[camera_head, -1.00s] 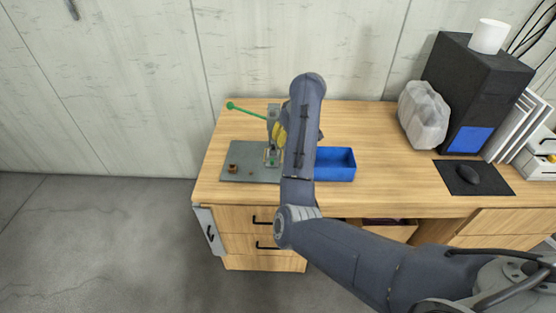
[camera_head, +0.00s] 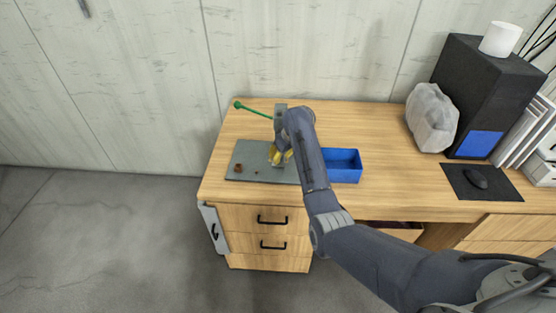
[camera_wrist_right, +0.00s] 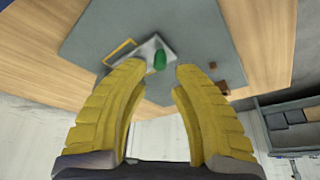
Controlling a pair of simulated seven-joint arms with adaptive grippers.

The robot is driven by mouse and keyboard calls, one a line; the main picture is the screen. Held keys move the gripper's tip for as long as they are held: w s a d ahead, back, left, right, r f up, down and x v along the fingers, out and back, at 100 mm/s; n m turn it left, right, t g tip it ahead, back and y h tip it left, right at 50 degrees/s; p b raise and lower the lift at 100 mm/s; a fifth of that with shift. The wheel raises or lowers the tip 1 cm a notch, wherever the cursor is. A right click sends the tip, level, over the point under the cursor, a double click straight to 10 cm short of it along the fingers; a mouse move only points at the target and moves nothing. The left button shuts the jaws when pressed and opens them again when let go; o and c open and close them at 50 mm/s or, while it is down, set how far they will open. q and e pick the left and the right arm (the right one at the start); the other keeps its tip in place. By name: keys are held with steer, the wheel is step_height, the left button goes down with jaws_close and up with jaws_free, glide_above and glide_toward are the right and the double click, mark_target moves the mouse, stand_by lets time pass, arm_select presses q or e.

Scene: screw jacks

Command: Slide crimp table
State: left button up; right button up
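The press (camera_head: 280,112), with its long green lever (camera_head: 252,110), stands on a grey base plate (camera_head: 245,155), partly hidden by my arm. In the right wrist view, a light grey slide table (camera_wrist_right: 148,48) with a green knob (camera_wrist_right: 159,60) lies on the grey plate (camera_wrist_right: 195,30). My right gripper (camera_head: 281,157) has yellow fingers and is low over the plate in the head view. In the wrist view it (camera_wrist_right: 163,70) is open, its fingertips on either side of the green knob with a gap; contact is not visible. My left gripper is not in view.
Two small brown pieces (camera_wrist_right: 212,66) (camera_wrist_right: 224,88) lie on the plate beside the right-hand finger. A blue bin (camera_head: 345,165) stands right of the plate. A wrapped block (camera_head: 432,118), black computer tower (camera_head: 478,90) and mouse (camera_head: 476,178) are farther right. The desk between is clear.

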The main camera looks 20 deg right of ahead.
steer(key=shift+x, duration=1.8)
steer(key=shift+c, duration=0.2)
jaws_close()
